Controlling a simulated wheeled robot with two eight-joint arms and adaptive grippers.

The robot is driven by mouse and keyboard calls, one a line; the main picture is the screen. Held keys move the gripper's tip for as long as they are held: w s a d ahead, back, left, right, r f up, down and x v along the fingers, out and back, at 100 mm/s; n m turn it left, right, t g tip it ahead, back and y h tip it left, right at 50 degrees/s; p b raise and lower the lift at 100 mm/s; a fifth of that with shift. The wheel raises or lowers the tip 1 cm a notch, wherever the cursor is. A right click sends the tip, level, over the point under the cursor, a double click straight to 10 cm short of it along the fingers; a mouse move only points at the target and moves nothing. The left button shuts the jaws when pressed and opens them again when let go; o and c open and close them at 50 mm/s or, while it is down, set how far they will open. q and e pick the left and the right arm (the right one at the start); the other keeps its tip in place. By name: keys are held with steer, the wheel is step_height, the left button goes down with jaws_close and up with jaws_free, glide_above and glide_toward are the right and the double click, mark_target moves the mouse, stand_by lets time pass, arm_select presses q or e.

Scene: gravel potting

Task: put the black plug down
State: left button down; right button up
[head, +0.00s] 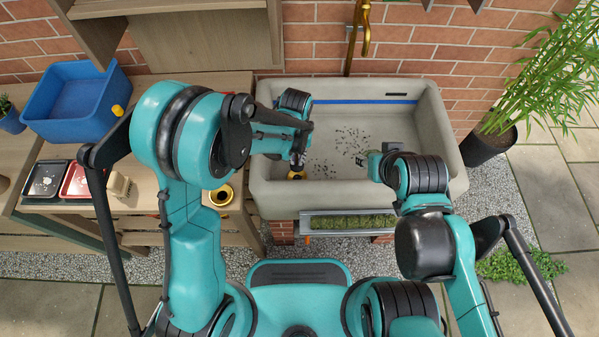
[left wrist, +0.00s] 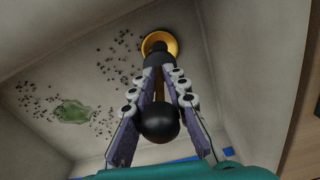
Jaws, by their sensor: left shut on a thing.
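In the left wrist view, my left gripper (left wrist: 160,66) is shut on the black plug (left wrist: 160,122). The plug's round black knob shows between the fingers, on the near side of the fingertips. Beyond the tips, a dark lower part is in line with a brass ring (left wrist: 172,40); I cannot tell whether it is seated or just above. In the head view, my left gripper (head: 298,160) is low in the left part of the stone basin (head: 435,120), with the brass ring (head: 296,175) beside it. My right gripper (head: 362,159) is over the basin's right half; its finger opening is unclear.
Dark gravel specks (head: 350,139) lie on the basin floor, and a green patch (left wrist: 70,111) shows among them. A brass tap (head: 365,30) stands behind. A blue tub (head: 75,100) and small trays (head: 75,180) are on the left bench. A potted bamboo (head: 485,143) stands right.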

mark_target(297, 170)
arm_select(q)
step_height(297, 170, down, 8)
steer(key=b, duration=0.3)
steer(key=shift+r, duration=0.2)
steer(key=shift+f, duration=0.2)
steer(key=c, duration=1.5)
jaws_free()
steer(key=shift+o, duration=0.2)
